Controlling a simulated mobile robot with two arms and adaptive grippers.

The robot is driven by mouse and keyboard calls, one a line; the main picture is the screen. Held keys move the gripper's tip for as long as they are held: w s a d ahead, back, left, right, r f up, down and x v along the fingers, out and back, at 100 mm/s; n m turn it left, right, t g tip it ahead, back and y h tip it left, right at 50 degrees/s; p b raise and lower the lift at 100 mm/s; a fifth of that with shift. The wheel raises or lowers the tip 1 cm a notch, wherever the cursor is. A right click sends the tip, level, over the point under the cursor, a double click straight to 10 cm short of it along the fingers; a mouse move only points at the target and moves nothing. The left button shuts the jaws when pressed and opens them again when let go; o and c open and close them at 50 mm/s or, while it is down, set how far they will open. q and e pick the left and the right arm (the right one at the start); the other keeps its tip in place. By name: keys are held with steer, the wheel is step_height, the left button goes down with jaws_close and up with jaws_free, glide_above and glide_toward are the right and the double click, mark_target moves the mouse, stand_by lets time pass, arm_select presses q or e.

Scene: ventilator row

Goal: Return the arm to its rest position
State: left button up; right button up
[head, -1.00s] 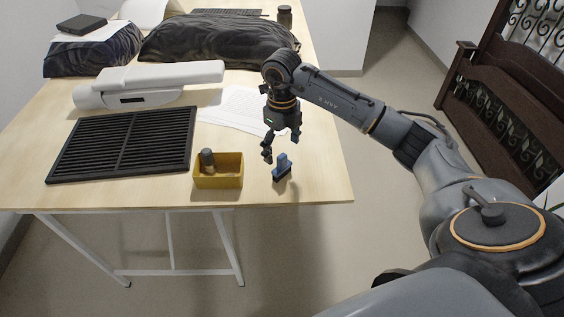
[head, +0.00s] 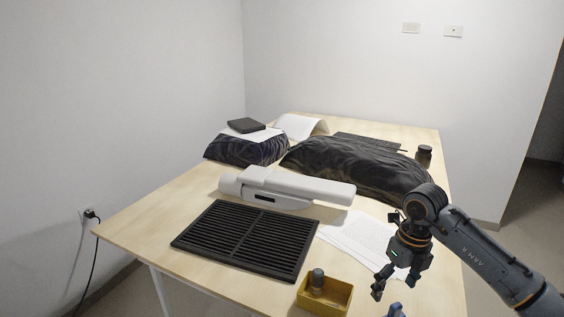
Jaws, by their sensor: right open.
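My right gripper (head: 394,287) hangs over the right front part of the table, pointing down. It is open, with nothing between its fingers. My right arm comes in from the lower right. A small blue object (head: 396,310) stands just below and beside the gripper, partly cut off by the bottom edge of the head view. My left gripper does not show.
The wooden table (head: 150,238) holds a yellow box (head: 338,300) with a dark-topped cylinder (head: 317,280), a black slatted grille (head: 246,238), a white device (head: 300,187), papers (head: 350,240), dark cushions (head: 350,165) and a small jar (head: 424,153).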

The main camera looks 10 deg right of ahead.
steer(key=s+a+n+t+y, duration=0.15)
steer(key=a+y, duration=0.85)
steer(key=a, duration=1.2)
steer(key=a+r+m+t+y, duration=0.3)
steer(key=r+m+t+y, duration=0.1)
steer(key=r, duration=0.3)
steer(key=a+r+m+t+y, duration=0.3)
steer(key=r+m+t+y, duration=0.1)
steer(key=r, duration=0.2)
steer(key=w+d+f+m+t+h, duration=0.25)
steer(key=d+m+t+h, duration=1)
steer(key=m, duration=0.75)
steer(key=s+d+f+m+g+h, duration=0.3)
steer(key=d+f+m+g+h, duration=0.3)
steer(key=f, duration=0.3)
steer(key=s+f+m+g, duration=0.2)
steer(key=s+f+g, duration=0.4)
steer(key=s+f, duration=0.45)
steer(key=s+f+m+g, duration=0.3)
steer(key=s+f+g, duration=0.35)
steer(key=s, duration=0.65)
step_height(320, 180, down, 28)
steer(key=s+g, duration=0.2)
steer(key=s, duration=0.1)
steer(key=s+d+f, duration=0.2)
steer(key=s+f, duration=1.2)
steer(key=s, duration=0.1)
steer(key=shift+f+n+g, duration=0.35)
steer(key=shift+f+n, duration=0.05)
steer(key=shift+n, duration=0.05)
